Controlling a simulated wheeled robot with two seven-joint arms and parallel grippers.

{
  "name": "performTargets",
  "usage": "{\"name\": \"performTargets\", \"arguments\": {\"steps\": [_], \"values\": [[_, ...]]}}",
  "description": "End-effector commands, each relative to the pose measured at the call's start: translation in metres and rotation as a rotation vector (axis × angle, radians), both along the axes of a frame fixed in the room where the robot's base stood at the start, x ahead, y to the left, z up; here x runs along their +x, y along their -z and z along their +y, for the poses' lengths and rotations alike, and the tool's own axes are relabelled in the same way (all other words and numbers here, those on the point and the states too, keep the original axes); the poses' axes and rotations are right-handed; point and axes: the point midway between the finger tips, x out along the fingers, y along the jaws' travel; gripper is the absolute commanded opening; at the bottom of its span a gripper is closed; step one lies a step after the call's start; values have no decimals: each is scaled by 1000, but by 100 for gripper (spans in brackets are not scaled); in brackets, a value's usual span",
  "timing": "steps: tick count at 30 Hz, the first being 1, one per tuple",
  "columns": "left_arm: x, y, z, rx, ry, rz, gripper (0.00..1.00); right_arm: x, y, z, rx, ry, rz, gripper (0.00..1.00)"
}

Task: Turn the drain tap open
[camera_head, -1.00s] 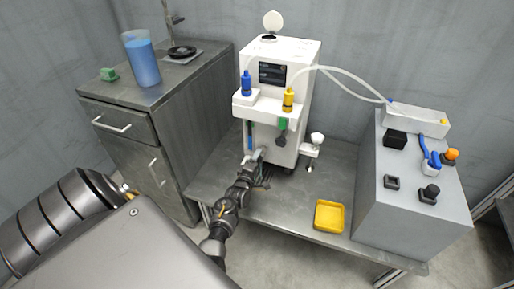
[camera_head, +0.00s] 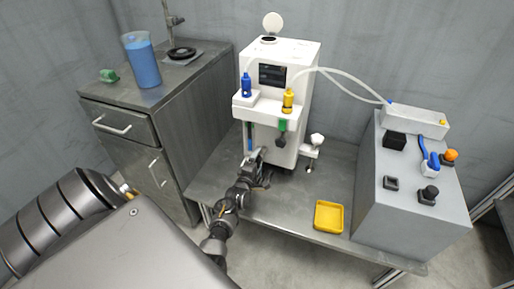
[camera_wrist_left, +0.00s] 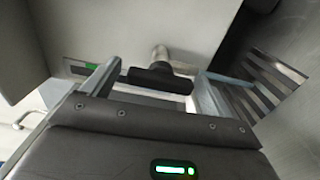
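The drain tap (camera_wrist_left: 158,80) shows in the left wrist view as a black crossbar handle on a short metal stem, coming out of the pale machine face. In the head view I cannot make it out; my left gripper (camera_head: 258,160) is in front of the lower front of the white machine (camera_head: 290,62). In the wrist view my left gripper (camera_wrist_left: 157,72) is open, one finger on each side of the tap handle. Gaps show between handle and fingers, and I cannot see contact. My right gripper is not in view.
The machine stands on a metal table (camera_head: 290,205). A yellow tray (camera_head: 329,216) lies to the right, and a grey box with switches (camera_head: 405,215) stands beyond it. A metal cabinet (camera_head: 190,120) with a jug of blue liquid (camera_head: 143,62) is on the left. The table between gripper and tray is clear.

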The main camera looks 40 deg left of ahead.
Motion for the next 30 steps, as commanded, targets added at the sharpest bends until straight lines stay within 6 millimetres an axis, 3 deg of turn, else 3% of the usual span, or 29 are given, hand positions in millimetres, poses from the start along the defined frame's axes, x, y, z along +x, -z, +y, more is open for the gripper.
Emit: {"name": "performTargets", "arguments": {"steps": [10, 14, 21, 30], "values": [[-10, 0, -3, 1, -1, 3, 85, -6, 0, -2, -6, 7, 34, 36], [-31, -1, -11, 0, -1, 2, 85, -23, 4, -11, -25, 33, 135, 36], [-76, 0, -27, 0, -1, 3, 85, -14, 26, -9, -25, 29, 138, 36], [-101, 0, -36, 1, 0, 1, 85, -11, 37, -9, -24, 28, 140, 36]]}}
